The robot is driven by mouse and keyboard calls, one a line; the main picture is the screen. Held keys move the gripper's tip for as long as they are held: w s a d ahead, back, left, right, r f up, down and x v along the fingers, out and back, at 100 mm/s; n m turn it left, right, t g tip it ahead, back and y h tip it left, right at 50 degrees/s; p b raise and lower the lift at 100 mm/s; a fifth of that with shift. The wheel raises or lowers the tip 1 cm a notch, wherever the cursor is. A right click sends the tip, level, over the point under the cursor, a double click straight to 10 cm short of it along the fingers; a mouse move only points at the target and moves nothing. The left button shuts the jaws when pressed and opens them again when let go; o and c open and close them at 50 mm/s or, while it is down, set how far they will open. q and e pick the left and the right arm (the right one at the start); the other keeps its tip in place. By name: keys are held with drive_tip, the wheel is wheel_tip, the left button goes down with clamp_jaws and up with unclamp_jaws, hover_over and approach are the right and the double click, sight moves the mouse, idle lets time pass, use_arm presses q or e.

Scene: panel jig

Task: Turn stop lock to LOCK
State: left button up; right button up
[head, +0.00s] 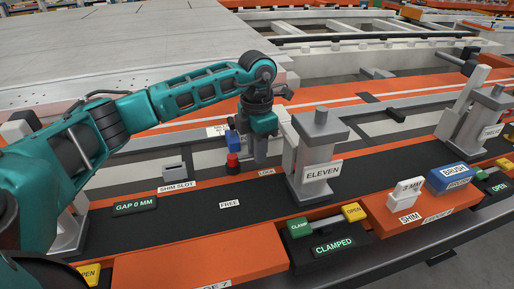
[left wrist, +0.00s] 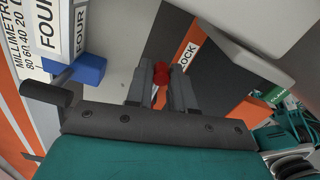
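The stop lock shows as a small red knob (head: 232,161) near the black rail, below a blue block. The LOCK label (head: 265,171) lies to its right and the FREE label (head: 230,204) lies in front. My left gripper (head: 261,150) points down just right of the knob, close to the LOCK label. In the left wrist view its fingers (left wrist: 162,92) are parted, with the red knob (left wrist: 161,75) in line with the gap at the tips. Contact with the knob cannot be told. My right gripper is not in view.
A grey post marked ELEVEN (head: 318,165) stands close to the right of my left gripper. The SHIM SLOT block (head: 175,172) is at left. The black rail between is clear.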

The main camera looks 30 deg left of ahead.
use_arm(q)
drive_tip(key=o, duration=0.3)
drive_tip(key=shift+o, duration=0.2)
wheel_tip(320, 180, up, 13)
drive_tip(key=p, duration=0.2)
idle(0.3)
idle(0.3)
